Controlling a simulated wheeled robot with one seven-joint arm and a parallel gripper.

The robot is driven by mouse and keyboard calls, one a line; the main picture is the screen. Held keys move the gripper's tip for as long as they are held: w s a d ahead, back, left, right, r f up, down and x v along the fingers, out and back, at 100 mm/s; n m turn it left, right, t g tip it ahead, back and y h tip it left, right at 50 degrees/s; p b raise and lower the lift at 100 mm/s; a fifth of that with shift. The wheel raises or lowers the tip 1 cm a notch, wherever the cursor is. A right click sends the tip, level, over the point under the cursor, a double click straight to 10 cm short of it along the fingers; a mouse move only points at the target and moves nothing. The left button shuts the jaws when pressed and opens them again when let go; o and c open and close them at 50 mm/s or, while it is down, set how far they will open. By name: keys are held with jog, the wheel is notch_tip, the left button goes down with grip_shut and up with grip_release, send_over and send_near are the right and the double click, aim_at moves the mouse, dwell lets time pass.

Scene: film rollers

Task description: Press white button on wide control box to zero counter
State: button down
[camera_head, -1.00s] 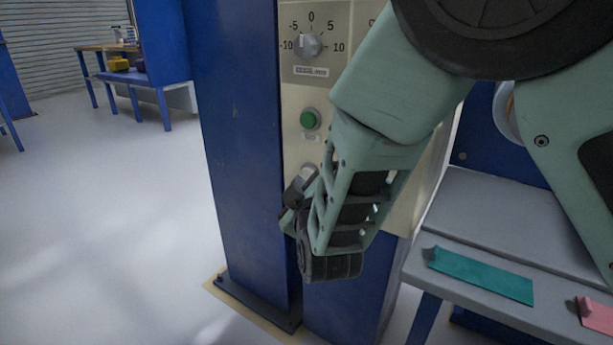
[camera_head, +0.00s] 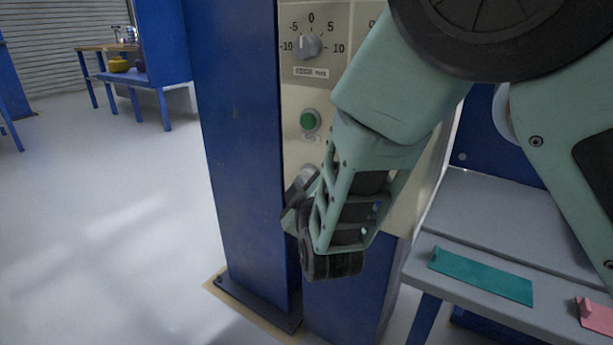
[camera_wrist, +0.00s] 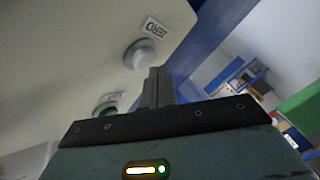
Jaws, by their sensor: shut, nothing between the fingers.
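The wide control box (camera_head: 345,100) is a cream panel set beside a blue post. The white button (camera_wrist: 139,55) shows in the wrist view next to a tilted label reading ZERO (camera_wrist: 155,28). In the head view my gripper and wrist largely cover that spot. My gripper (camera_head: 306,181) is in front of the panel, below the green button (camera_head: 309,119). In the wrist view my gripper's fingers (camera_wrist: 158,78) are shut and empty, with their tips close to the lower right of the white button. I cannot tell whether they touch it.
A dial (camera_head: 307,46) sits above the green button. The blue post (camera_head: 240,150) stands just left of the panel. A grey bench (camera_head: 470,215) with a teal piece (camera_head: 482,275) and a pink piece (camera_head: 595,315) is at right.

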jog(key=shift+w+d, duration=0.4)
jog(key=shift+w, duration=0.1)
dwell(0.8)
dwell(0.4)
jog(key=shift+s+a+p, duration=0.4)
jog(key=shift+s+a, duration=0.15)
jog(key=shift+s, duration=0.15)
jog(key=s+a, duration=0.1)
jog(key=s, duration=0.1)
jog(key=s+a+p, duration=0.1)
jog(key=s+a, duration=0.1)
dwell(0.4)
dwell(0.5)
